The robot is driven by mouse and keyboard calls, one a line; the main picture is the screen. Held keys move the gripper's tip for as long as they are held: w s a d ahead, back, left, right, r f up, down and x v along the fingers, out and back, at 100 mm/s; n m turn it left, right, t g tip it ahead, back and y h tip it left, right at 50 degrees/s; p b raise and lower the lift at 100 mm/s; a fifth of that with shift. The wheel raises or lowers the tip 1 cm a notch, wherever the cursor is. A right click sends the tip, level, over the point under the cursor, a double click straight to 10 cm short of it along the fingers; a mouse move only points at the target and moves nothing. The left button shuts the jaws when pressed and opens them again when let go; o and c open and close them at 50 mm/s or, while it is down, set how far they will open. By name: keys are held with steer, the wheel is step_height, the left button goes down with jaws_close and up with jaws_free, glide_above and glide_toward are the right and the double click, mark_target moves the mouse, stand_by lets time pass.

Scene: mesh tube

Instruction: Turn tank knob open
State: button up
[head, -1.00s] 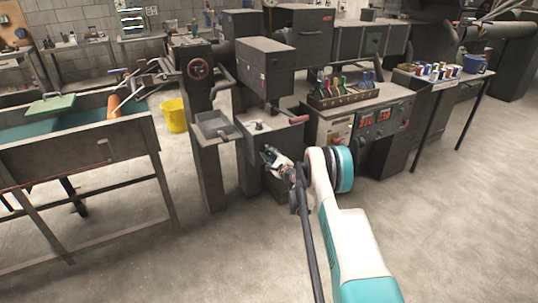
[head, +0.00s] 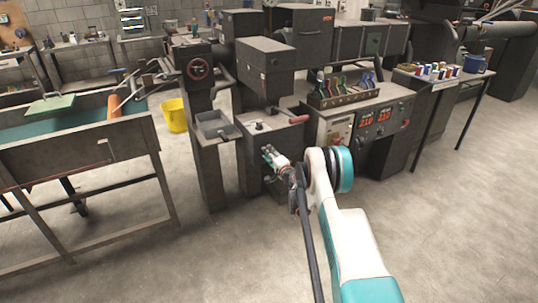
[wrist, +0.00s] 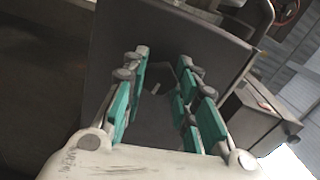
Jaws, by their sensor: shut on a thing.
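The tank (head: 250,165) is a dark metal box on the machine, with a red handle (head: 299,119) at its top right. My gripper (head: 268,155) is at the tank's front face. In the wrist view my gripper (wrist: 161,75) has its two green-padded fingers on either side of a small dark knob (wrist: 184,77) on the flat dark face. It is shut on this knob, though a gap shows between the pads at this angle. In the head view the knob is hidden by the gripper and wrist.
A bench with coloured levers (head: 345,88) and a control panel with red displays (head: 375,117) stands right of the tank. A metal trough (head: 75,150) and yellow bucket (head: 174,114) are at left. The floor (head: 200,260) in front is clear.

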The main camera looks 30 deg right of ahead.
steer(key=shift+n, duration=0.6)
steer(key=shift+f, duration=0.1)
steer(key=o, duration=1)
steer(key=shift+o, duration=0.2)
steer(key=s, duration=1.2)
steer(key=shift+d, duration=0.2)
